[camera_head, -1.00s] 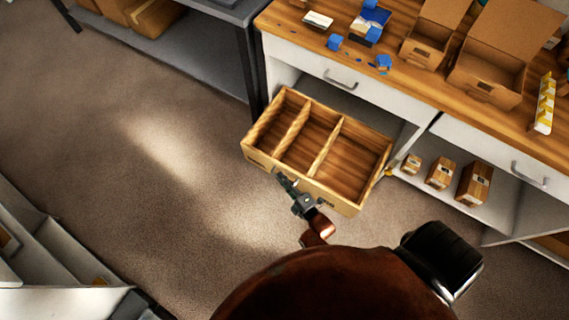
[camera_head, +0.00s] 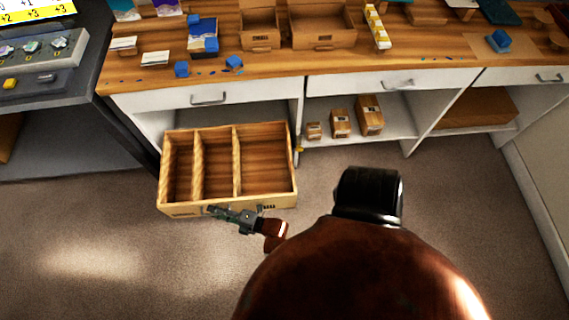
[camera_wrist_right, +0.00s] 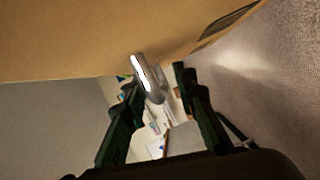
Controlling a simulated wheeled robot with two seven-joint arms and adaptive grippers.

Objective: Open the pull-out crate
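The pull-out crate (camera_head: 228,203) is a wooden box with three open, empty compartments. It stands out from the bay under the counter, in front of the cabinet. My right gripper (camera_head: 222,212) is at the crate's lower front face. In the right wrist view, my right gripper's dark fingers (camera_wrist_right: 158,84) are apart, with a bright metal handle (camera_wrist_right: 146,76) between them, closer to the left finger. A gap shows between the handle and the right finger; contact with the left finger is unclear. The crate's front (camera_wrist_right: 75,38) fills the upper part of that view. My left gripper is not in view.
The wooden counter (camera_head: 290,62) carries open cardboard boxes (camera_head: 322,27) and blue items (camera_head: 203,35). Small cartons (camera_head: 341,123) sit on the shelf right of the crate. A grey bench (camera_head: 60,125) stands at left. The carpet (camera_head: 120,240) in front is clear.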

